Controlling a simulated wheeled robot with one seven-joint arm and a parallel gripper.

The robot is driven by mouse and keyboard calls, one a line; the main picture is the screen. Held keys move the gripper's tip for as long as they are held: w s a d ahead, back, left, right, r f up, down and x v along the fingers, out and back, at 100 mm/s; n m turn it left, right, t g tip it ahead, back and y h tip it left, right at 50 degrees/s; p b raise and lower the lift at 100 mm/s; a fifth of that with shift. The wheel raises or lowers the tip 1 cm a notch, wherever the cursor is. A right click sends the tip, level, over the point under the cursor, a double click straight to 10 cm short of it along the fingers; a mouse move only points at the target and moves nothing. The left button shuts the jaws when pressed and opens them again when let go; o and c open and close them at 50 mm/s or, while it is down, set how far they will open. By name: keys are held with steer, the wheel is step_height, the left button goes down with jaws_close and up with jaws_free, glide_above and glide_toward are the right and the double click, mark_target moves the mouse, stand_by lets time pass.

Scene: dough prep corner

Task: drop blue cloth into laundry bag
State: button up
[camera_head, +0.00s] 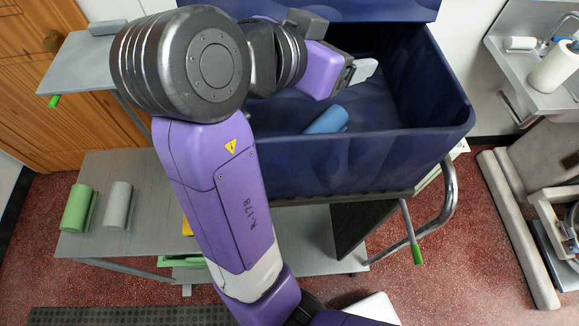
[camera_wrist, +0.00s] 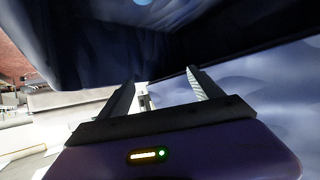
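The laundry bag (camera_head: 350,165) is a large dark blue open-topped bag on a wheeled frame, at centre right in the head view. The blue cloth (camera_head: 328,119), a rolled bundle, shows inside the bag's mouth just behind the front rim. The depth at which it rests is hard to tell. My gripper (camera_head: 363,70) is over the bag's opening, above and right of the cloth and apart from it. In the wrist view my gripper (camera_wrist: 165,88) has its two fingers spread with nothing between them. Dark blue bag fabric (camera_wrist: 70,40) fills much of that view.
A green roll (camera_head: 78,208) and a grey roll (camera_head: 117,206) lie on the lower shelf (camera_head: 145,240) at left. A grey upper shelf (camera_head: 75,70) stands beside the bag. A steel sink unit (camera_head: 515,75) with a paper roll (camera_head: 553,68) is at right.

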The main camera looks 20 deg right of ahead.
steer(key=b+v, duration=0.2)
steer(key=v, duration=0.5)
steer(key=shift+a+r, duration=0.2)
steer(key=shift+a, duration=0.15)
steer(key=shift+s, duration=0.1)
